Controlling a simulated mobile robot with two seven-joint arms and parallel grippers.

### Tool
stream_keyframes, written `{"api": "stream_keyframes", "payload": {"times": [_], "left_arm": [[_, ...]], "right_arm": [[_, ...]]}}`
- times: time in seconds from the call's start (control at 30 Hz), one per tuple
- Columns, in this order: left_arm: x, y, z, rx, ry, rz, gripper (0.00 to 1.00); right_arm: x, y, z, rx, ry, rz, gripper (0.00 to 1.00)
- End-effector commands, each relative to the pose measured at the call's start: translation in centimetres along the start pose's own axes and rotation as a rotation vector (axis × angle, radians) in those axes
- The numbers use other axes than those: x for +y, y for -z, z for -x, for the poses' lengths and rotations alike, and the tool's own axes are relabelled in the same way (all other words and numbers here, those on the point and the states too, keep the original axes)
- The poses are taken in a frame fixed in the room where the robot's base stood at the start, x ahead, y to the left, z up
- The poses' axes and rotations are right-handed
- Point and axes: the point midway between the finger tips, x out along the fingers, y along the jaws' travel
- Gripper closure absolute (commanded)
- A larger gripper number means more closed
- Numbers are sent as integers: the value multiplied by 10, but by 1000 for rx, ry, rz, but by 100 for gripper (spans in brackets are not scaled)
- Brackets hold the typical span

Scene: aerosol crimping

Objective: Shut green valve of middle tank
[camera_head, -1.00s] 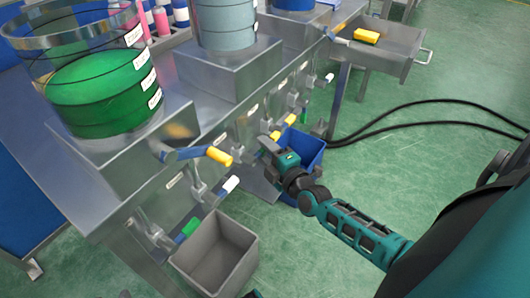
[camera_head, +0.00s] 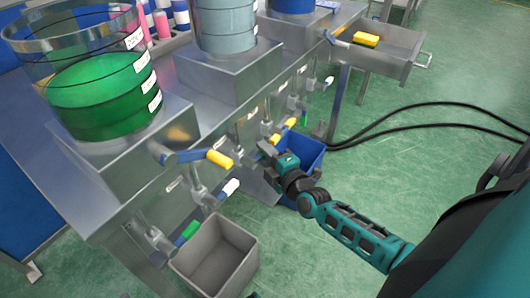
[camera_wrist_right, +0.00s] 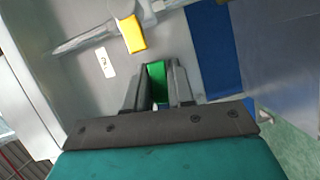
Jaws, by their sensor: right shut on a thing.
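The middle tank (camera_head: 226,32) holds grey liquid and stands on a steel block on the bench. My right gripper (camera_head: 266,152) is at the valves in front of the bench below it, above a blue bin. In the right wrist view, the green valve handle (camera_wrist_right: 156,80) lies between the two fingers of my right gripper (camera_wrist_right: 157,88), which are shut on it. In the head view the gripper hides this handle. A yellow valve handle (camera_wrist_right: 133,34) is just beyond the fingers in the wrist view. My left gripper is not in view.
The near tank (camera_head: 105,95) holds green liquid; its yellow (camera_head: 220,159), white (camera_head: 230,187) and green (camera_head: 187,232) handles jut out beside mine. A grey bin (camera_head: 213,258) and the blue bin (camera_head: 303,150) stand below. Black hoses cross open floor at right.

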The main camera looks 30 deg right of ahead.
Motion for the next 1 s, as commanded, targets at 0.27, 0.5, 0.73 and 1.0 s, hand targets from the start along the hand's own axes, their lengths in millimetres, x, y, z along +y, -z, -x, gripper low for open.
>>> {"api": "stream_keyframes", "payload": {"times": [0.27,0.5,0.73,1.0], "left_arm": [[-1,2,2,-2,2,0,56],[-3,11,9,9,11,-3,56],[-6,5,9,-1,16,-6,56],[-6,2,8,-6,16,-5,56]], "right_arm": [[2,0,0,-2,-6,16,100],[8,1,0,-1,-44,110,100],[9,1,0,1,-64,156,100],[9,1,0,2,-65,161,76]]}}
